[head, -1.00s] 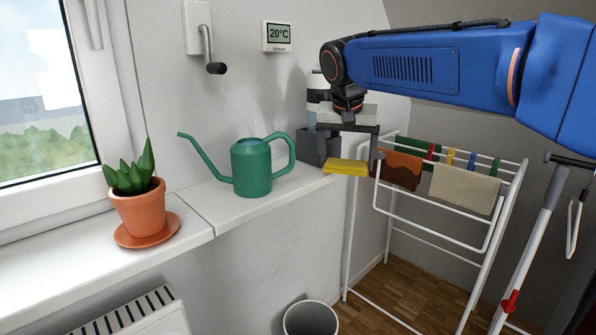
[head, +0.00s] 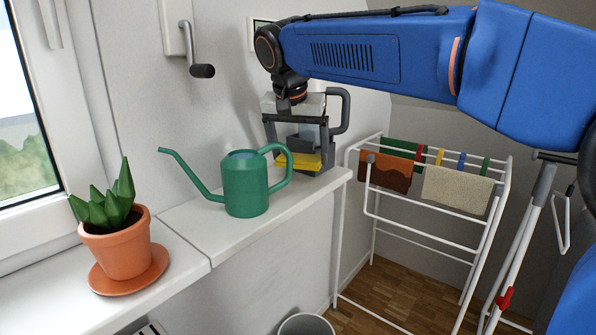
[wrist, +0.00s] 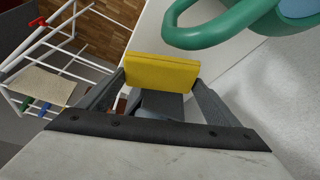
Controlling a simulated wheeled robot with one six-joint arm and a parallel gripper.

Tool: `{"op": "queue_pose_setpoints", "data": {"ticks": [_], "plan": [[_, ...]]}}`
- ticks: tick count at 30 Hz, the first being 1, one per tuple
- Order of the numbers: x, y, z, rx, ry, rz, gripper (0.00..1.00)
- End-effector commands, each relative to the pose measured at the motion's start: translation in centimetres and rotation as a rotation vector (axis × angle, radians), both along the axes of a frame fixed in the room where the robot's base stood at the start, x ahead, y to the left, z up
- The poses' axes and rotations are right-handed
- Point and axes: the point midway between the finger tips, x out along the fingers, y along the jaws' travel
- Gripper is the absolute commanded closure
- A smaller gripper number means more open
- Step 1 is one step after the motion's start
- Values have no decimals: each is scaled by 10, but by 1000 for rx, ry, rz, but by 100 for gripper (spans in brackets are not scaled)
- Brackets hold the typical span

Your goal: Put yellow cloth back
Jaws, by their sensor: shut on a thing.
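The yellow cloth (head: 297,161), a flat folded pad, is between the fingertips of my gripper (head: 298,150) over the far end of the white windowsill. In the wrist view the cloth (wrist: 162,73) spans the gap between both fingers of my gripper (wrist: 160,85), which is shut on it. A dark blue-grey box (head: 307,142) shows behind the fingers, partly hidden. I cannot tell whether the cloth touches the sill or the box.
A green watering can (head: 245,185) stands just left of the cloth; its handle (wrist: 215,30) is close in the wrist view. A potted plant (head: 120,245) is further left. A white drying rack (head: 425,190) with cloths stands right. A dark loop handle (head: 341,110) shows beside the gripper.

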Motion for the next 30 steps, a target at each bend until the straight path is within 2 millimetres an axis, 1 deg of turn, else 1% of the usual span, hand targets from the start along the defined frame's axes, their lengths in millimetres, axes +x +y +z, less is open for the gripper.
{"op": "queue_pose_setpoints", "data": {"ticks": [7,12,14,25,26,27,28,30], "plan": [[0,0,-17,0,0,0,36],[0,0,-40,-1,1,1,36],[0,0,-45,0,1,1,36],[0,0,-50,0,0,0,36],[0,0,-50,0,0,0,12],[0,0,-50,1,0,0,3],[0,0,-50,1,0,0,0],[0,0,-50,1,0,0,0]]}}
